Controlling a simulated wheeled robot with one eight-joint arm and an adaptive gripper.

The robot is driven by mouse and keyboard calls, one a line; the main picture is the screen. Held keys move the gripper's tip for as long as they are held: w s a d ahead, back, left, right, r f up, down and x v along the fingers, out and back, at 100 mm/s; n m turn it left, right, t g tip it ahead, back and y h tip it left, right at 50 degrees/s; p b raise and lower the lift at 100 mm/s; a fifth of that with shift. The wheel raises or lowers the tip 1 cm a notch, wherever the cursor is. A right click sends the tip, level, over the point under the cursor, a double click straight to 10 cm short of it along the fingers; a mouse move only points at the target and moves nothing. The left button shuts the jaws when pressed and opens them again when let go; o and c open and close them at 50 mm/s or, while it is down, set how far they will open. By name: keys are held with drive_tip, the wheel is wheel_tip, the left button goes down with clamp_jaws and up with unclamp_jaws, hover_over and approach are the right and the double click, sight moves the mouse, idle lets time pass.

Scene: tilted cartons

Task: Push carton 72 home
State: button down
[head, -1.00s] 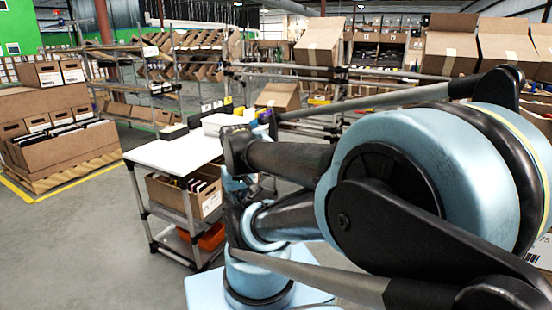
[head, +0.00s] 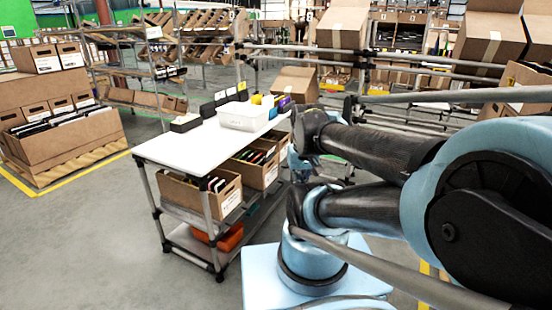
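No carton with a readable 72 shows, so I cannot tell which one is carton 72. Several tilted brown cartons stand at the back right, among them one large taped carton (head: 341,24) and another large one (head: 490,38) at the upper right. A smaller tilted carton (head: 293,86) sits lower, behind the white-topped cart. My arm fills the right side, folded back toward the left, with its wrist end beside the cart. My gripper's fingers cannot be made out; they are hidden behind the arm or out of frame.
The white-topped cart (head: 180,150) stands close ahead, with a white bin (head: 244,115) on top and file cartons (head: 200,196) below. A large open carton on a pallet (head: 65,145) is at left. Metal rails (head: 400,62) cross behind my arm. Grey floor at left is clear.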

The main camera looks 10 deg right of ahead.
drive_tip(key=w+r+m+y, duration=0.25)
drive_tip(key=w+m, duration=0.45)
drive_tip(key=w, duration=0.6)
drive_tip(key=w+r+m+y, duration=0.1)
drive_tip(key=w+r+m, duration=0.35)
drive_tip(key=w, duration=0.85)
drive_tip(key=w+d+f+m+t+y, duration=0.1)
drive_tip(key=w+d+f+m, duration=0.1)
drive_tip(key=w+f+m, duration=0.35)
drive_tip(key=w+d+f+m, duration=0.2)
drive_tip(key=w+d+m, duration=0.1)
drive_tip(key=w, duration=0.6)
drive_tip(key=m+t+y, duration=0.1)
drive_tip(key=m+y, duration=0.1)
drive_tip(key=m, duration=0.3)
approach(271, 160)
wheel_tip(271, 160, down, 4)
drive_tip(key=a, duration=0.2)
drive_tip(key=shift+w+a, duration=0.45)
drive_tip(key=shift+w, duration=0.25)
drive_tip(key=shift+r, duration=0.1)
